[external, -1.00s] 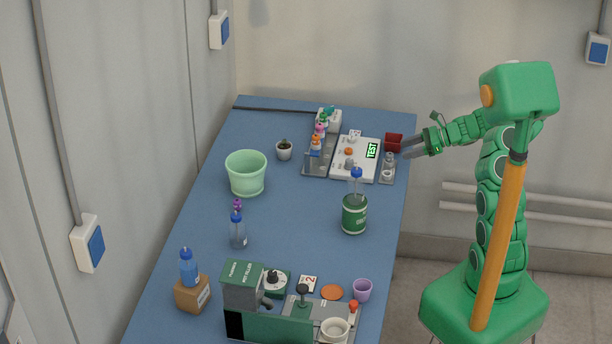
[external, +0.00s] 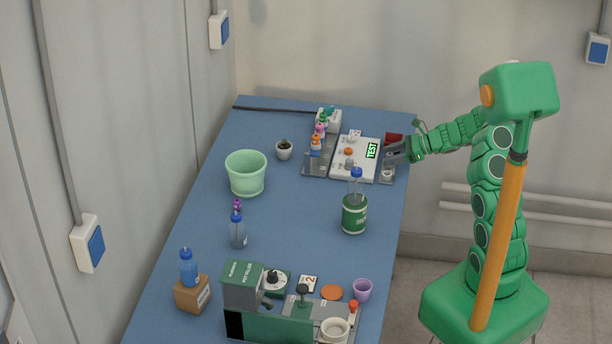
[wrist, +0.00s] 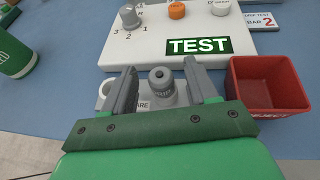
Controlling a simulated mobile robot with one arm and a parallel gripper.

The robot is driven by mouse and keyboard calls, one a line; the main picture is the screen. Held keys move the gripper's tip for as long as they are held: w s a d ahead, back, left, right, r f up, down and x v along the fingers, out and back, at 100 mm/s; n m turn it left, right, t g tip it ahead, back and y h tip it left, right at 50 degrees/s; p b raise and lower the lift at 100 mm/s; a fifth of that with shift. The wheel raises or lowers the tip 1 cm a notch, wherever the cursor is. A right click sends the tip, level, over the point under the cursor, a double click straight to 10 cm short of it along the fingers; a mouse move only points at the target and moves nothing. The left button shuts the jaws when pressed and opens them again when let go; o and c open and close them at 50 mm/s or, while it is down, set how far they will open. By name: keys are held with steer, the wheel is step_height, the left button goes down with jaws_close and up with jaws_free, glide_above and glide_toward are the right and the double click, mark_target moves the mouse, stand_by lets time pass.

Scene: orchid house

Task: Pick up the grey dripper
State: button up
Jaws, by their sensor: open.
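The grey dripper (wrist: 161,84) is a small ridged piece with a dark top. It stands upright in a pale holder (wrist: 143,107) marked with lettering ending "ARE", partly hidden. In the wrist view, my gripper (wrist: 163,76) is open, with one finger on each side of the dripper and visible gaps between. In the external view, my gripper (external: 392,154) is over the right edge of the table, at the holder (external: 387,178), and hides the dripper there.
A red reject bin (wrist: 266,85) stands close by the right finger. A white panel (wrist: 160,45) with knobs and a green TEST display lies just beyond the fingertips. A green container (external: 354,216) holding a blue-capped bottle stands nearer.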

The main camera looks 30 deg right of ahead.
steer(key=shift+w+a+f, duration=0.1)
steer(key=shift+w+a, duration=0.15)
steer(key=shift+c, duration=0.3)
steer(key=c, duration=1)
